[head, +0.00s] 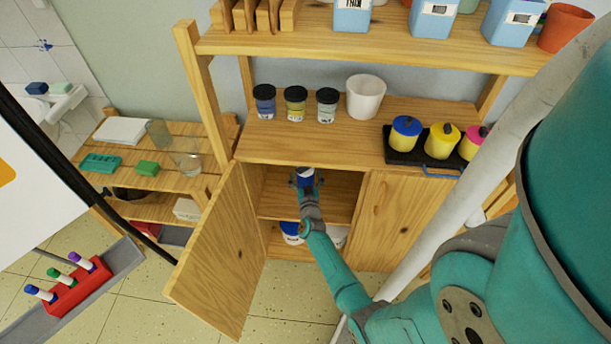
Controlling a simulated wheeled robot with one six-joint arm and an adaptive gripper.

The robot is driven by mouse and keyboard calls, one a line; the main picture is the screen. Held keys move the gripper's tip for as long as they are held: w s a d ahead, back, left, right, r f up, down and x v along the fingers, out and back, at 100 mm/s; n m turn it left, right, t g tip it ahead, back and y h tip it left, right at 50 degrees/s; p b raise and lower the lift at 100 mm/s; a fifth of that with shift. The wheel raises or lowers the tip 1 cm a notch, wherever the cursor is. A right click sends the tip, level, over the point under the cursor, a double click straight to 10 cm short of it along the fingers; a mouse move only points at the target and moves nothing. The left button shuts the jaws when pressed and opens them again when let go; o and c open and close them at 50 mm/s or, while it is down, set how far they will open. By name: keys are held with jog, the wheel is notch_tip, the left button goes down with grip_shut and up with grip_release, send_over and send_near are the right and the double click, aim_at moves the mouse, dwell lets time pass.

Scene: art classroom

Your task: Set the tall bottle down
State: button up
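My gripper (306,184) reaches through the open left door of the wooden cabinet, over its inner shelf. Its fingers are on both sides of a blue-and-white object, which looks like the tall bottle (306,175), and appear shut on it. The bottle's lower part is hidden by my gripper, and its top is close under the cabinet's upper board. I cannot tell whether its base touches the inner shelf (335,207).
The open cabinet door (222,255) stands out to the left of my arm; the right door (395,215) is shut. A blue-and-white tub (291,232) stands in the lower compartment. Several jars (296,104), a white cup (365,97) and a black paint tray (398,158) stand above.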

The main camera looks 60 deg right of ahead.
jog(key=s+a+r+n+t+y, duration=0.25)
jog(key=s+a, duration=0.35)
jog(key=a, duration=0.5)
jog(key=s+a+r+n+t+y, duration=0.1)
jog(key=s+a+r+n+y, duration=0.15)
jog(key=s+a, duration=0.65)
jog(key=s+a+r+n+t+y, duration=0.1)
jog(key=s+a+r+t+y, duration=0.15)
jog(key=a, duration=1.15)
jog(key=s+a+r+n+y, duration=0.2)
jog(key=s+a+r, duration=0.3)
jog(key=r, duration=0.3)
jog(key=s+a+r+n+g+y, duration=0.1)
jog(key=s+a+r+n+y, duration=0.2)
jog(key=s+a+r+y, duration=0.2)
jog(key=s+r, duration=0.3)
jog(key=r, duration=0.1)
jog(key=shift+a+r, duration=0.15)
jog(key=shift+a, duration=0.25)
jog(key=shift+s+y, duration=0.1)
jog(key=shift+y, duration=0.15)
